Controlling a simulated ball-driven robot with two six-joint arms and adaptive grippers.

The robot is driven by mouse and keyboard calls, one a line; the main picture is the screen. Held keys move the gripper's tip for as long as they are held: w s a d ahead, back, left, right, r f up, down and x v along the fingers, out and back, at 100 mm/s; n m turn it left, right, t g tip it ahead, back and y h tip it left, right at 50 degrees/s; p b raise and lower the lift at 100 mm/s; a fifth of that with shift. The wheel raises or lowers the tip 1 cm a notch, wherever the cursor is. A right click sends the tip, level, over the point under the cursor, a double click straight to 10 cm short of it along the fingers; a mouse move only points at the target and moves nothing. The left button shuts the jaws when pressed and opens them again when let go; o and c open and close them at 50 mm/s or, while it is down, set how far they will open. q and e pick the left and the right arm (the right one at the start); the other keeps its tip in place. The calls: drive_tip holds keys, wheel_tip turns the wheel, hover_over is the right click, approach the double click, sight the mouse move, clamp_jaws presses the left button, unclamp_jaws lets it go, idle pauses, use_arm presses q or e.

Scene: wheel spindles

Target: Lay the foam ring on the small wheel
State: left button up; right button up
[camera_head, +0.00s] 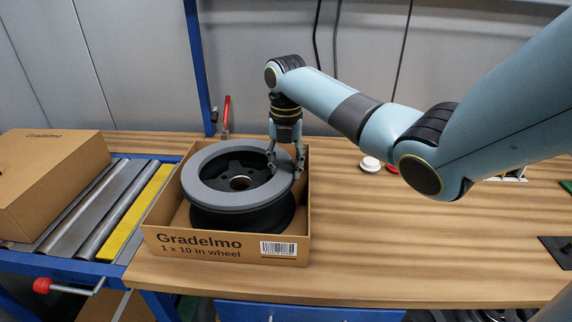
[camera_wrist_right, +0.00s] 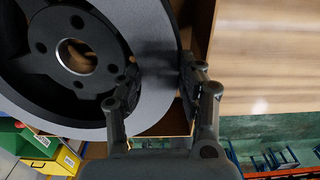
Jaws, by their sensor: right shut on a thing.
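The foam ring (camera_head: 208,160) is a flat grey ring, level over the black wheel (camera_head: 245,222) and roughly centred on it. I cannot tell whether it rests on the wheel's rim or hangs just above it. The wheel lies flat in an open cardboard box (camera_head: 278,250) marked "1 x 10 in wheel". My right gripper (camera_head: 287,164) points down at the ring's right side and is shut on it. In the right wrist view the fingers (camera_wrist_right: 160,78) straddle the band of the ring (camera_wrist_right: 150,30), and the wheel's hub (camera_wrist_right: 76,56) shows through the opening. My left gripper is out of view.
A closed cardboard box (camera_head: 50,180) stands on the roller conveyor (camera_head: 95,205) at the left. A red-handled clamp (camera_head: 226,115) stands behind the open box. A white and red button (camera_head: 370,163) sits farther right.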

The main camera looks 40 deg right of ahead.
drive_tip(key=o, duration=1.1)
drive_tip(key=shift+f, duration=0.15)
drive_tip(key=shift+c, duration=0.2)
wheel_tip(320, 180, up, 12)
drive_tip(key=shift+b, duration=0.3)
